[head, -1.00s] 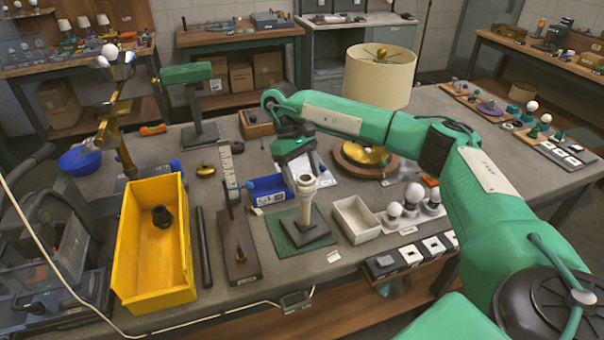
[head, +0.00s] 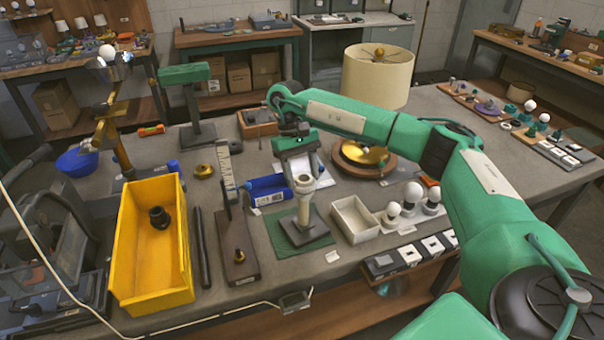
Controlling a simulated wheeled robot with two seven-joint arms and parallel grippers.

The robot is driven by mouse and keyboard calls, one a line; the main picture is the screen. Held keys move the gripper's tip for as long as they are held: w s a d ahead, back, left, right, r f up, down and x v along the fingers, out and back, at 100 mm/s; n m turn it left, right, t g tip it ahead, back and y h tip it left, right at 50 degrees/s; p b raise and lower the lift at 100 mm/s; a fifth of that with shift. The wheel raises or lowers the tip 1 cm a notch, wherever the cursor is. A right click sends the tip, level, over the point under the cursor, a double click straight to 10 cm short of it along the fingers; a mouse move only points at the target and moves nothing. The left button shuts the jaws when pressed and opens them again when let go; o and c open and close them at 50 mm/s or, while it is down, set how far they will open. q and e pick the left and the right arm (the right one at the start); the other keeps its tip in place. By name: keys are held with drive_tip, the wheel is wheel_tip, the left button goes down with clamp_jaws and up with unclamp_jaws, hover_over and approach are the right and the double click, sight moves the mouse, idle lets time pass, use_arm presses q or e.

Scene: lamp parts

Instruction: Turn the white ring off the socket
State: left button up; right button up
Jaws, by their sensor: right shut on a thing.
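The pale socket (head: 304,209) stands upright on a dark square base (head: 303,235) on a green mat (head: 277,228), in the middle of the head view. The white ring (head: 304,187) is around the top of the socket. My right gripper (head: 304,179) comes down from above and behind and is shut on the ring. The fingertips are small here and partly hidden by the gripper body. I cannot tell whether the ring has risen on the socket. My left gripper is not in view.
A yellow bin (head: 184,280) with a dark part stands at the left. A white tray (head: 354,220) and white bulbs (head: 413,193) are to the right. A blue tube (head: 267,184) lies behind.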

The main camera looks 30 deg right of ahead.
drive_tip(key=shift+a+f+n+h+b, duration=0.1)
drive_tip(key=shift+n+h+b, duration=0.2)
drive_tip(key=shift+n+b, duration=0.25)
drive_tip(key=shift+r+n+p, duration=0.2)
drive_tip(key=shift+n+p, duration=0.1)
drive_tip(key=shift+n, duration=0.35)
drive_tip(key=o, duration=0.3)
drive_tip(key=shift+f, duration=0.1)
drive_tip(key=c, duration=0.3)
drive_tip(key=shift+r+p, duration=0.7)
drive_tip(key=shift+r, duration=0.2)
drive_tip(key=shift+r+p, duration=1.35)
drive_tip(key=shift+r, duration=0.3)
